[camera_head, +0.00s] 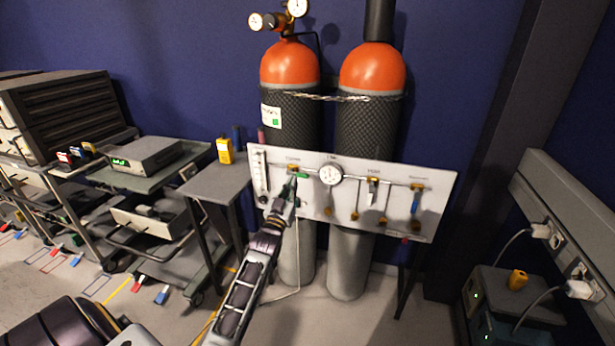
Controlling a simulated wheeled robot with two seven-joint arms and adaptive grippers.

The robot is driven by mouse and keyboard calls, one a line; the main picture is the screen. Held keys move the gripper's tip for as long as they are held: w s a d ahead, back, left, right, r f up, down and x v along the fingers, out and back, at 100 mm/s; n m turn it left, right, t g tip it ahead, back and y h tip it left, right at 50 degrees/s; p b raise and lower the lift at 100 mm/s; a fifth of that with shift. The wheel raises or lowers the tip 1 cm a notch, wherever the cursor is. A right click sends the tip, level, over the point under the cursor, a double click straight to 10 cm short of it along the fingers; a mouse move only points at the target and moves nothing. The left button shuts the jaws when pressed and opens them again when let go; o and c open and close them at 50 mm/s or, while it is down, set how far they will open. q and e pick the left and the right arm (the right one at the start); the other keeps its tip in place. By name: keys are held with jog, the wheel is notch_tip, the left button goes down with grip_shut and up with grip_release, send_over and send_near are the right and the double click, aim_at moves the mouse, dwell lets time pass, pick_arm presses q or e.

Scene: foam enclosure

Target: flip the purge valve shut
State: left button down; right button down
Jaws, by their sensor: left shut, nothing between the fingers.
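A light valve panel (393,235) stands in front of two gas cylinders. At its left part is a valve with a brass body (292,167) and a green handle (302,175). The small label above this valve is hard to read, but may say purge. The visible end of the green handle points right, roughly along the pipe; the rest is hidden by my gripper. My left gripper (291,184) is shut and empty, with its tips at or just below the green handle. Whether they touch it, I cannot tell. My right gripper is not in view.
A grey side table (216,180) with a yellow device (225,150) stands left.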

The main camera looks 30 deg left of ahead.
pick_arm(q)
jog(key=shift+r, duration=0.35)
jog(key=shift+w, duration=0.1)
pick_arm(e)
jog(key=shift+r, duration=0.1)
